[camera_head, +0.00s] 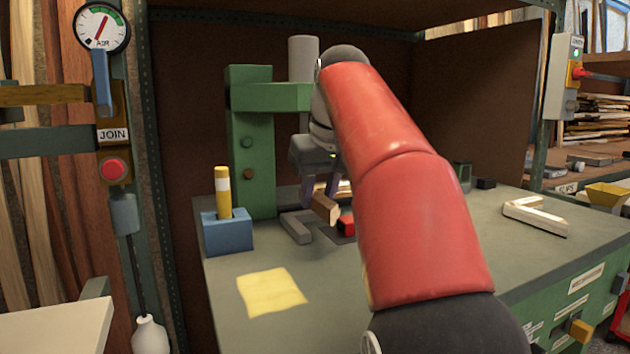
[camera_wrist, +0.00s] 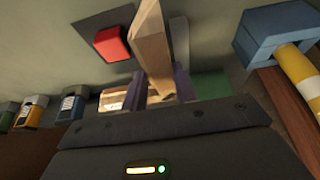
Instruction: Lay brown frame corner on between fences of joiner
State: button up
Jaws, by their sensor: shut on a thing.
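The brown frame corner (camera_head: 325,208) is held between my gripper's fingers; in the wrist view its long arm (camera_wrist: 152,48) points away from the gripper. My gripper (camera_head: 319,187) is shut on it, with purple fingers on either side in the wrist view (camera_wrist: 160,86). The joiner (camera_head: 250,145) is a green upright with an overhanging head. A grey fence bar (camera_head: 297,228) lies on the bench below, left of the held corner, and shows in the wrist view (camera_wrist: 180,42). A red block (camera_head: 346,226) on a dark plate is close to the corner. My arm hides part of the joiner's bed.
A blue holder (camera_head: 228,232) with a yellow stick stands left of the joiner. A yellow cloth (camera_head: 272,292) lies at the bench front. A pale frame corner (camera_head: 535,216) lies at the right. Several small coloured containers (camera_wrist: 72,104) stand left in the wrist view.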

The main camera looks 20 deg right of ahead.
aim_at(317, 211)
jog(key=shift+f+b, duration=0.8)
jog(key=shift+f, duration=0.7)
jog(key=shift+f, duration=0.25)
jog(key=o, duration=1.2)
jog(key=shift+c, duration=0.2)
jog(key=shift+a+r, duration=0.1)
jog(key=shift+a, duration=0.05)
jog(key=shift+s, duration=0.1)
